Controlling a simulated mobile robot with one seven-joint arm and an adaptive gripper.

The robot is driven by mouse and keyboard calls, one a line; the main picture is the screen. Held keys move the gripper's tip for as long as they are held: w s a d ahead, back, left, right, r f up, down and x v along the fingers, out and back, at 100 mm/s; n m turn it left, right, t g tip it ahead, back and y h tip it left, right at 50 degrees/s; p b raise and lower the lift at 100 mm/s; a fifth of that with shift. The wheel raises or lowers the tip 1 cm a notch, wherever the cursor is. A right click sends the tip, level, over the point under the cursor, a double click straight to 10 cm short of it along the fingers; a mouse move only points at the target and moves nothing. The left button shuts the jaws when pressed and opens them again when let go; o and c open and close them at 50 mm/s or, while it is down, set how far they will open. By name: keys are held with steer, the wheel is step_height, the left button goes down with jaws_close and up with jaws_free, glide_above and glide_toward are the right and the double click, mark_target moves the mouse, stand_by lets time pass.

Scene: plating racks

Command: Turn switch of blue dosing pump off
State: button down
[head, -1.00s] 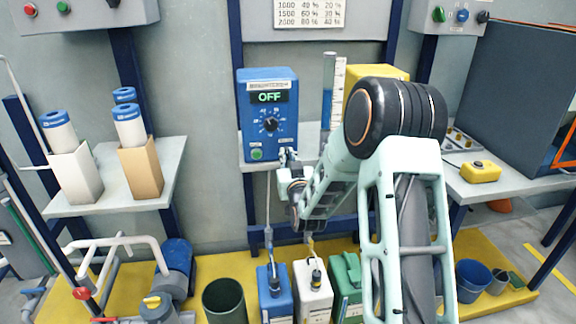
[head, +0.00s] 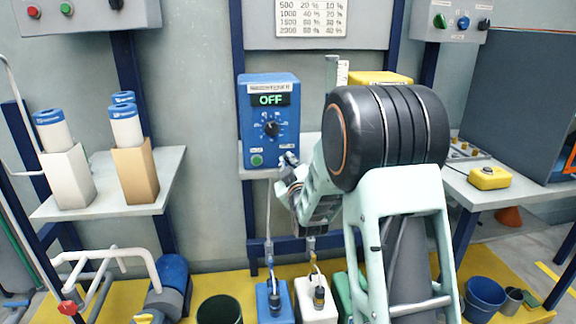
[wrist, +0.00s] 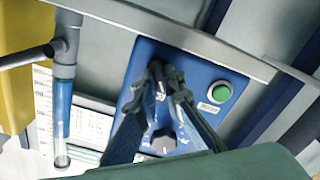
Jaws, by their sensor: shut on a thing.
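The blue dosing pump (head: 269,105) stands upright on a shelf against the wall, and its display (head: 270,100) reads OFF. A round black knob (head: 271,129) sits below the display. A green button (head: 257,160) is at the lower left of its face; it also shows in the wrist view (wrist: 221,93). My gripper (head: 287,163) is at the lower right corner of the pump face. In the wrist view my gripper (wrist: 166,88) has its fingers shut around the small switch (wrist: 160,90), beside the knob (wrist: 163,143). The fingers hide much of the switch, so its exact position is unclear.
A clear tube with blue liquid (wrist: 62,105) stands beside the pump in the wrist view. A shelf (head: 110,190) with filter cartridges is at left. Blue and white canisters (head: 316,297) stand below. A yellow button box (head: 489,178) sits at right.

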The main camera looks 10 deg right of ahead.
steer(key=shift+f, duration=0.15)
steer(key=c, duration=2)
jaws_free()
steer(key=shift+c, duration=0.2)
steer(key=shift+s, duration=0.15)
steer(key=s, duration=1.2)
steer(key=shift+w+r, duration=0.1)
steer(key=shift+r, duration=0.1)
